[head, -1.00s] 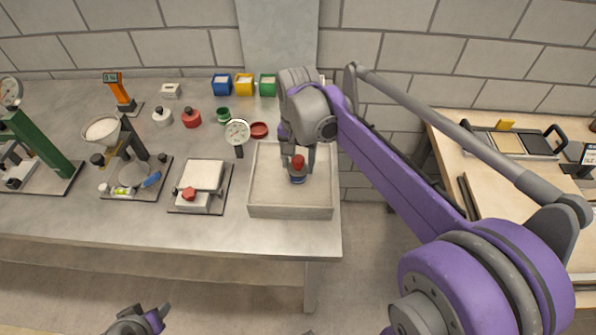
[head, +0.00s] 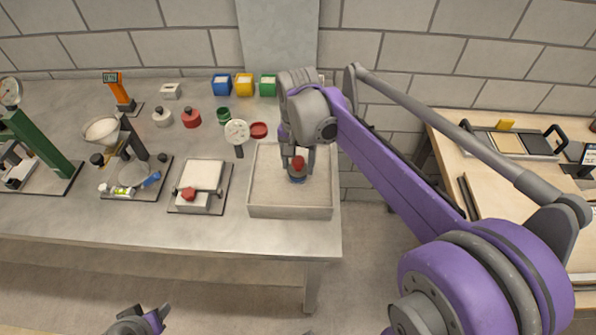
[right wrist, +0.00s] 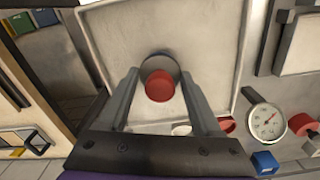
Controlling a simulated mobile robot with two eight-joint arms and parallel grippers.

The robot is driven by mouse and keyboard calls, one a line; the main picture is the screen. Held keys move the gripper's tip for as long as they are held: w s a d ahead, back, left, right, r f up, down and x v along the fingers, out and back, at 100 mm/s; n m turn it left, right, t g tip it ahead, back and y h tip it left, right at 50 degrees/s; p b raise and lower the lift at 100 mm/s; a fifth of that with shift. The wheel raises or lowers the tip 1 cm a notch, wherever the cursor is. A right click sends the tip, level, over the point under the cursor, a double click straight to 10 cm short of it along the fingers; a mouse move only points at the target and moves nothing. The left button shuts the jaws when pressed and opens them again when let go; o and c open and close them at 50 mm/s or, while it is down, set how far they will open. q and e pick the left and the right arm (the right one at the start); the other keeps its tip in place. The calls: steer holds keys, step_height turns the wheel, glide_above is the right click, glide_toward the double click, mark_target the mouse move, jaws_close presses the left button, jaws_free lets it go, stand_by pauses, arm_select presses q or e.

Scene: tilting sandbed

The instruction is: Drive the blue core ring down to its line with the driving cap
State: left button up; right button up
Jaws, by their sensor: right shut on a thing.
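The driving cap, a grey disc with a red knob (head: 298,162), is in my right gripper (head: 298,156), low over the sandbed. In the right wrist view, the red knob (right wrist: 160,86) sits between the two fingers of the right gripper (right wrist: 160,78). The blue core ring (head: 297,180) shows as a thin blue edge just under the cap. Whether cap and ring touch, and the ring's line, I cannot make out. The sandbed (head: 265,211) is a shallow pale tray on the bench. My left gripper (head: 150,317) is at the bottom edge, away from the bench; its jaws are unclear.
A dial gauge (head: 237,132) stands close to the tray's left back corner, beside a red dish (head: 259,130). A scale-like device with a white plate (head: 202,175) is left of the tray. Blue, yellow and green bins line the back. The bench front is clear.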

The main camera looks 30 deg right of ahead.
steer(key=shift+w+r+p, duration=0.1)
steer(key=shift+r+p, duration=1.75)
steer(key=shift+r, duration=1.75)
arm_select(q)
steer(key=shift+t, duration=0.3)
steer(key=r, duration=0.1)
steer(key=w+r, duration=0.1)
steer(key=r, duration=0.1)
steer(key=w+r, duration=0.1)
steer(key=r, duration=0.1)
steer(key=shift+w+r, duration=0.1)
steer(key=shift+w, duration=0.1)
arm_select(e)
steer(key=shift+f, duration=0.1)
arm_select(q)
steer(key=shift+s, duration=0.15)
